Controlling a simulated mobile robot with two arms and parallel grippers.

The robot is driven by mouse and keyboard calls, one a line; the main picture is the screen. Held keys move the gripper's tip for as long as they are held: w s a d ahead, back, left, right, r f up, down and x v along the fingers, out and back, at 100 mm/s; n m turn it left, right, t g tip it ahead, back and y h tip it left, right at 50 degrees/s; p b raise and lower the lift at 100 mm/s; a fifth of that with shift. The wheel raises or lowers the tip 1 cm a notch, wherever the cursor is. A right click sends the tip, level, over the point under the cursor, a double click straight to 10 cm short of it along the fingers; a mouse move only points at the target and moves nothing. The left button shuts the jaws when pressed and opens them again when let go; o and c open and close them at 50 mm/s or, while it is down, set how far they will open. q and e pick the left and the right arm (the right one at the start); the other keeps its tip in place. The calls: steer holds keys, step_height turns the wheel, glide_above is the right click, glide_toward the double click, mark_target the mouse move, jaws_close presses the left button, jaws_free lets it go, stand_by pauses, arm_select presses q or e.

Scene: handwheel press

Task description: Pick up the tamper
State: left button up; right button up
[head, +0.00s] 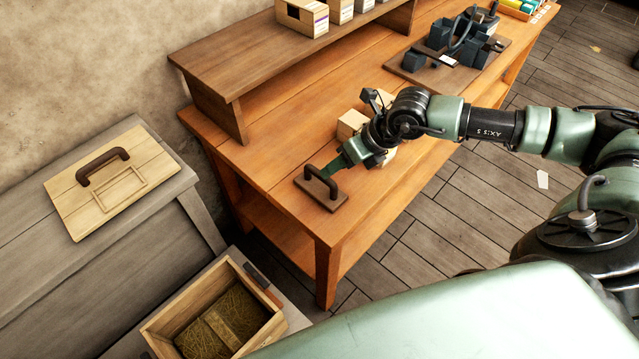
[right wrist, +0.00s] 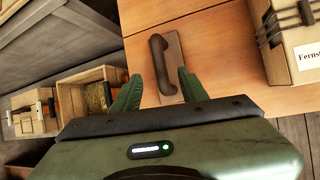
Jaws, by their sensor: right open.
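The tamper, a flat brown board with a dark bow handle, lies on the orange wooden bench near its front left corner (head: 320,188). It also shows in the right wrist view (right wrist: 174,52), handle up. My right gripper (head: 338,166) is open and empty, just beside the tamper. In the right wrist view its two green fingertips (right wrist: 160,78) stand apart, with the near end of the handle between them in the picture. I cannot tell whether they touch it. My left gripper is not in view.
A pale block (head: 351,124) stands behind my right gripper. A raised shelf (head: 236,88) runs along the wall. Dark press parts lie on a board (head: 410,72) farther right. A lid with a handle (head: 110,187) lies on the grey chest, and a straw-lined crate (head: 272,328) stands below.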

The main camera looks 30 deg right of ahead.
steer(key=p, duration=0.3)
glide_above(320, 182)
steer(key=s, duration=0.2)
steer(key=f, duration=0.5)
steer(key=shift+w+a+f, duration=0.1)
steer(key=shift+a+f, duration=0.1)
steer(key=shift+f, duration=0.15)
steer(key=shift+w+a+f, duration=0.1)
steer(key=shift+w+f, duration=0.05)
steer(key=shift+f, duration=0.2)
steer(key=shift+r, duration=0.1)
jaws_close()
